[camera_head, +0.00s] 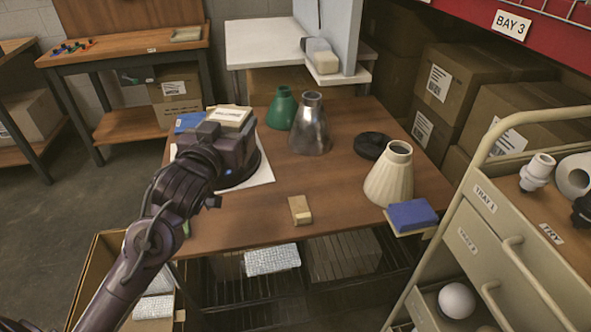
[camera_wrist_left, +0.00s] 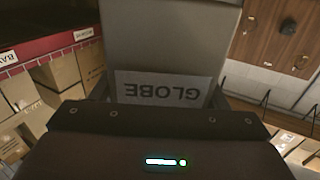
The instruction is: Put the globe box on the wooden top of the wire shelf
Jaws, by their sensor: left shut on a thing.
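My left gripper (camera_head: 232,138) is shut on the globe box (camera_head: 229,115), a pale carton held above the left part of the wooden top (camera_head: 258,228). The gripper and wrist hide much of the box in the head view. In the left wrist view the globe box (camera_wrist_left: 170,45) fills the upper middle, and its GLOBE label reads upside down. Dark wire racks (camera_head: 340,262) show under the wooden top. The box is in the air; its exact height above the top is hard to tell. My right gripper is not in view.
A green cone shade (camera_head: 282,108), a metal shade (camera_head: 310,128), a black ring (camera_head: 371,145), a cream shade (camera_head: 390,178), a blue block (camera_head: 412,215) and a small wooden block (camera_head: 300,210) stand on the top. Its front left is bare. A cart (camera_head: 500,215) is at right.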

